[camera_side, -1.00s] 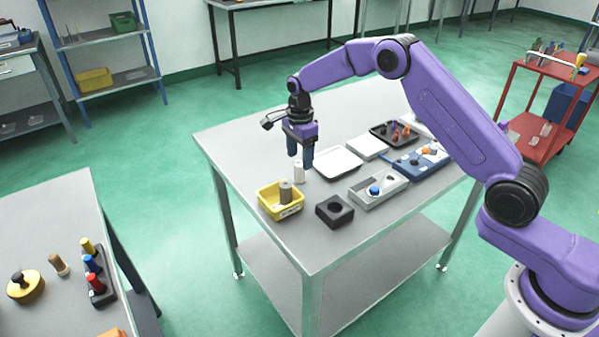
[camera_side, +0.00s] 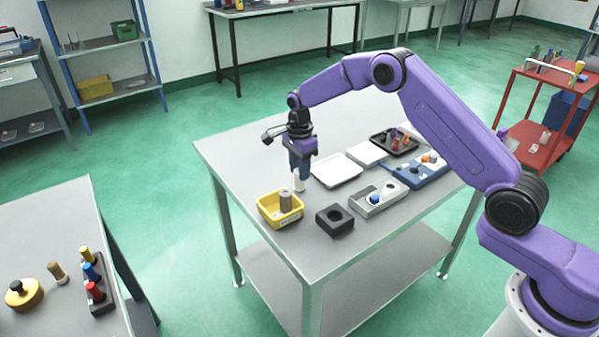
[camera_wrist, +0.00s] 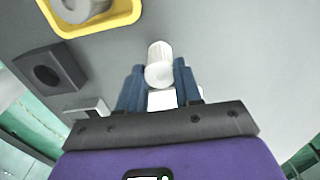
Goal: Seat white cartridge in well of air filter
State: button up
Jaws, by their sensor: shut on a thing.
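The white cartridge (camera_side: 298,184) stands upright at the table's left part, behind the yellow bin. My gripper (camera_side: 299,168) is over it with the fingers pointing down, shut on its upper part. In the wrist view the white cartridge (camera_wrist: 159,66) sits between the two blue fingers of my gripper (camera_wrist: 159,88). I cannot tell whether its foot still touches the table. The air filter is likely the black block (camera_side: 335,220) with a round well in its top, to the front right of the cartridge. The block's well (camera_wrist: 46,76) looks empty in the wrist view.
A yellow bin (camera_side: 268,214) holding a grey-brown cylinder (camera_side: 285,201) stands just in front of the cartridge. A grey fixture (camera_side: 379,203) with a blue knob lies right of the block. A white tray (camera_side: 337,172), a blue tray and a black tray lie further back.

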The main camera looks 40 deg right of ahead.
jog(key=shift+r, duration=0.7)
jog(key=s+r, duration=0.5)
jog(key=r, duration=0.3)
jog(key=s+d+r, duration=0.1)
jog(key=s+r, duration=0.1)
jog(key=s, duration=1)
jog(key=s+d+r, duration=0.1)
jog(key=s+r, duration=0.2)
jog(key=s, duration=1)
jog(key=shift+w+a+f, duration=0.5)
jog(key=shift+w+f, duration=1.75)
jog(key=shift+w+a+f, duration=0.5)
jog(key=shift+w+f, duration=1.75)
jog(key=shift+w+a+f, duration=0.5)
jog(key=shift+w+f, duration=1.75)
jog(key=shift+f, duration=0.15)
